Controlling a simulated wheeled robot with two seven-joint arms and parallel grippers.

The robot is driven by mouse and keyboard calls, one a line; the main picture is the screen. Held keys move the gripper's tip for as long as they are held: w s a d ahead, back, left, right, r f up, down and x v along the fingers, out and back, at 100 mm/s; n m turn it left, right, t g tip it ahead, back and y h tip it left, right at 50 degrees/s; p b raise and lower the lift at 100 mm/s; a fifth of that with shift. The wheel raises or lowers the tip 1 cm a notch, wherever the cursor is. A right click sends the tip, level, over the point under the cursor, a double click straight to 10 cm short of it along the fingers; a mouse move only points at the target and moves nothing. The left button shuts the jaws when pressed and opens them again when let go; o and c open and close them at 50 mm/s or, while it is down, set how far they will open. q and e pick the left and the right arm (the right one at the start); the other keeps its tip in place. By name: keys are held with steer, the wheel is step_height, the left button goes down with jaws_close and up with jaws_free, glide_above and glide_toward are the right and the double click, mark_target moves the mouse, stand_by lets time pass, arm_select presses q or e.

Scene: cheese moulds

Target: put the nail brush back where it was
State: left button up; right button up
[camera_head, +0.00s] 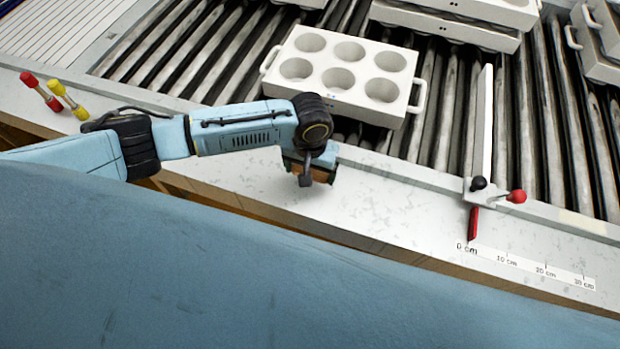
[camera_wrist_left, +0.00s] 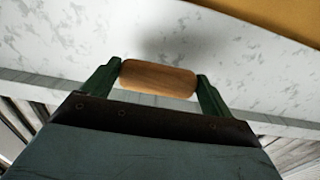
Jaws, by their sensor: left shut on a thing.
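The nail brush (camera_wrist_left: 158,79) shows its rounded wooden body in the left wrist view, lying crosswise between the two green fingers. My left gripper (camera_head: 311,177) is shut on it, over the pale speckled worktop (camera_head: 385,204) in front of the roller conveyor. In the head view only a small brown part of the brush shows under the wrist. A soft shadow lies on the worktop near it; I cannot tell whether the brush touches the surface. The bristles are hidden. My right gripper is in neither view.
A white mould block (camera_head: 343,99) with six round cups sits on the rollers behind the gripper. A stop arm with a red knob (camera_head: 517,197) and a centimetre scale (camera_head: 530,266) are at right. Red (camera_head: 38,90) and yellow (camera_head: 67,100) handled items lie far left.

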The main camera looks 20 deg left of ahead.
arm_select(q)
steer(key=shift+f, duration=0.75)
step_height(320, 180, down, 2)
steer(key=shift+f+b, duration=0.2)
steer(key=shift+b, duration=0.2)
steer(key=shift+f, duration=0.2)
steer(key=shift+r, duration=0.1)
steer(key=o, duration=0.7)
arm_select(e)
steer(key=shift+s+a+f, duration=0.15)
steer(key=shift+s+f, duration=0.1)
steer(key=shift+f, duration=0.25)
arm_select(q)
step_height(320, 180, up, 12)
steer(key=shift+p, duration=1.2)
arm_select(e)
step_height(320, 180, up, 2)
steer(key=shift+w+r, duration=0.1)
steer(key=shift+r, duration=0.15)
